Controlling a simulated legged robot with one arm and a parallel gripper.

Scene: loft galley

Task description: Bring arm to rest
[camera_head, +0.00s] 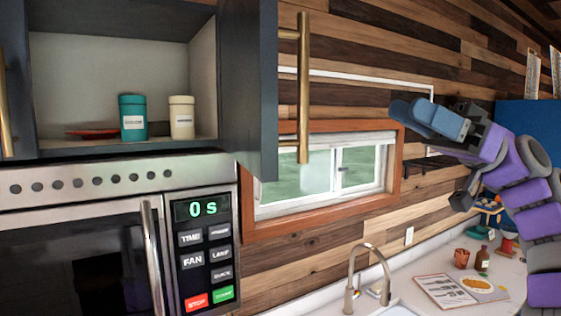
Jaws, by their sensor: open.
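My arm, purple and grey, rises along the right edge of the head view and bends back to the left at its top. My gripper (418,115), with blue-grey fingers, is at its raised end, pointing left in front of the wood-plank wall, near the upper right corner of the window. It is open, and I see nothing held in it. Part of the wall, the counter's right side and a blue panel are hidden behind the arm.
An open cabinet (90,60) holds a teal jar (133,122), a cream jar (181,119) and a red dish (93,133). Its door (258,90) stands open. Below is a microwave (80,250). A faucet (366,262), a booklet (440,292), a cup (461,259) and a bottle (482,259) are on the counter.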

